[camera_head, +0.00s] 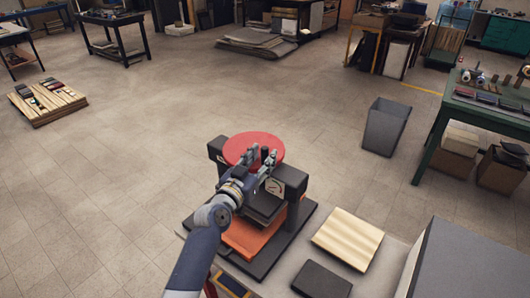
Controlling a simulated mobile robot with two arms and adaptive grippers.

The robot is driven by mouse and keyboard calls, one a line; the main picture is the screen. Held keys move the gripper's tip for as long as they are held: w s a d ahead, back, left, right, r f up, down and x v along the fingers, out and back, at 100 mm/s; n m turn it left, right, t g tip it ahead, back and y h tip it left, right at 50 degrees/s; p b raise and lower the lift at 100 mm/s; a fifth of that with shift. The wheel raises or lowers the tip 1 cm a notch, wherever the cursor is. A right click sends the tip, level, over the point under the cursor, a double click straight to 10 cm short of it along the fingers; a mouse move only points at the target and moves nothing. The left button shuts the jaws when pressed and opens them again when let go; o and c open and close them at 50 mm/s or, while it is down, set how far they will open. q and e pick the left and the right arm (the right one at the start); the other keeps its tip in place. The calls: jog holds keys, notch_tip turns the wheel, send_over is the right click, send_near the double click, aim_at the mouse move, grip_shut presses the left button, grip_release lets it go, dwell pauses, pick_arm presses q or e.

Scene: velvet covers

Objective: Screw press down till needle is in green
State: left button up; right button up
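A black screw press (296,214) stands on the workbench, with a round red handwheel (246,142) on top. A small dark knob (265,153) sticks up from the wheel. My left gripper (262,157) is over the wheel's near side, its two fingers on either side of the knob. I cannot tell whether they close on it. A dial gauge with a pale face (275,187) is on the press front; its needle and any green band are too small to read. Orange-red material (252,238) lies under the dark pressing plate (264,207). My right gripper is not in view.
A pale striped block (347,239) and a dark flat block (321,280) lie on the bench right of the press. A large grey box (470,262) is at lower right. A grey bin (385,127) stands on the open floor beyond.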

pick_arm(q)
jog(key=shift+x, duration=1.15)
grip_shut()
